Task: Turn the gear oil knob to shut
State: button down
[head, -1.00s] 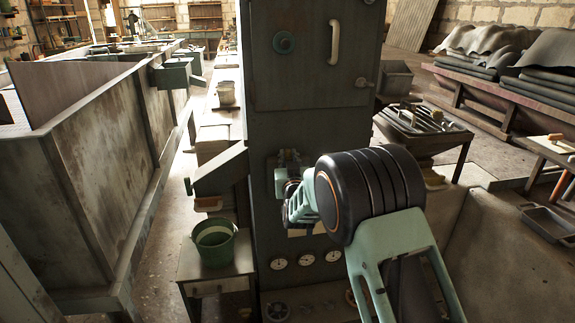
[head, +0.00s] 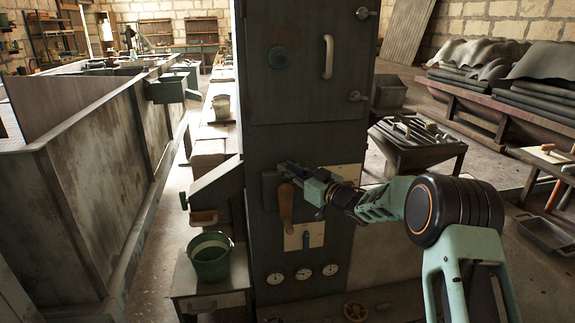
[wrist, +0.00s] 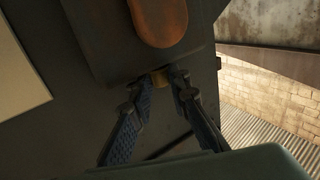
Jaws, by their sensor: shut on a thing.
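The tall dark cabinet (head: 305,140) stands in the middle of the head view. A copper-brown lever (head: 285,208) hangs on its front; it also shows at the top of the wrist view (wrist: 160,20), on a dark raised plate (wrist: 115,35). My gripper (head: 283,168) reaches in from the right, just above the lever. In the wrist view its two fingers (wrist: 167,78) are closed around a small brass-coloured knob (wrist: 160,78) at the plate's edge. The fingers partly hide the knob. I can read no label naming it the gear oil knob.
A green bucket (head: 210,260) stands on a side table at left. A chute (head: 213,182) juts from the cabinet's left side.

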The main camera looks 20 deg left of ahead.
jog(key=shift+w+d+r+n+g+y+p, duration=0.1)
jog(key=shift+w+n+g+y+p, duration=0.1)
jog(key=shift+n+g+y+p, duration=0.5)
jog(key=shift+g, duration=0.5)
jog(key=c, duration=1.8)
grip_release()
jog(key=shift+v, duration=4)
